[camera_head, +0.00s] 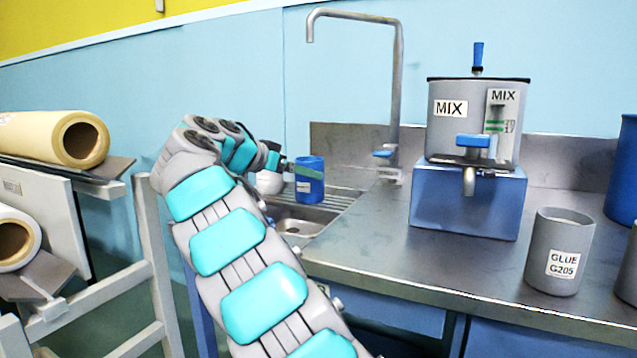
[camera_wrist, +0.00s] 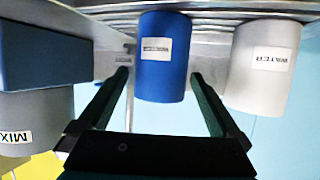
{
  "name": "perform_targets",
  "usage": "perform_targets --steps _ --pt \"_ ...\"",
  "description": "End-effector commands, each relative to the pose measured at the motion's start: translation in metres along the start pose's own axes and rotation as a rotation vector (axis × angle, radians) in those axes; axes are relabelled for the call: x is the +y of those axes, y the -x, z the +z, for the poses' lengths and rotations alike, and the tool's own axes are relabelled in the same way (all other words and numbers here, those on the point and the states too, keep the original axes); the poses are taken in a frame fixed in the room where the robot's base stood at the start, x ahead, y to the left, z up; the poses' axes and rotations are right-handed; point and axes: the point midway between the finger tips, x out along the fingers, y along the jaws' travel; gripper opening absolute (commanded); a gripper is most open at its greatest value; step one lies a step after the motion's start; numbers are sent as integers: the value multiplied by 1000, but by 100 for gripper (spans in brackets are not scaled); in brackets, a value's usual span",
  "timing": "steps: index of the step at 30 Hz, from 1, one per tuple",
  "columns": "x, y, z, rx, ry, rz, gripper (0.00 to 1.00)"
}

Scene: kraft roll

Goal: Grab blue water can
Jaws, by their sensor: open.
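The blue can (camera_head: 310,180) stands upright on the drainboard by the sink in the head view, with a white label too small to read. In the wrist view, which looks upside down, the blue can (camera_wrist: 163,80) lies ahead in the middle. My gripper (camera_wrist: 160,78) is open, with one finger on each side of the can's lower picture part and visible gaps to both. In the head view my gripper (camera_head: 290,166) reaches in from the left at the can and hides a little around it.
A white can labelled WATER (camera_wrist: 264,68) stands close beside the right finger; it is partly hidden behind my gripper in the head view (camera_head: 268,183). The tap (camera_head: 396,90), the MIX tank (camera_head: 475,115) on its blue block (camera_head: 466,205) and a grey GLUE cup (camera_head: 557,250) stand to the right.

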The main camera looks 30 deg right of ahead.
Motion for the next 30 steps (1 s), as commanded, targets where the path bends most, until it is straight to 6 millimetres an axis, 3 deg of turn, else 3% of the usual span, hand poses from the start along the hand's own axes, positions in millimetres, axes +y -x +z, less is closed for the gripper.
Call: perform_targets --steps 11,19,26,30 --pt "-1 -34 0 0 1 1 100" --pt "-2 -71 2 -3 2 2 100" --pt "-2 -74 2 -1 1 0 100" --pt "-2 -74 1 -1 1 0 86"
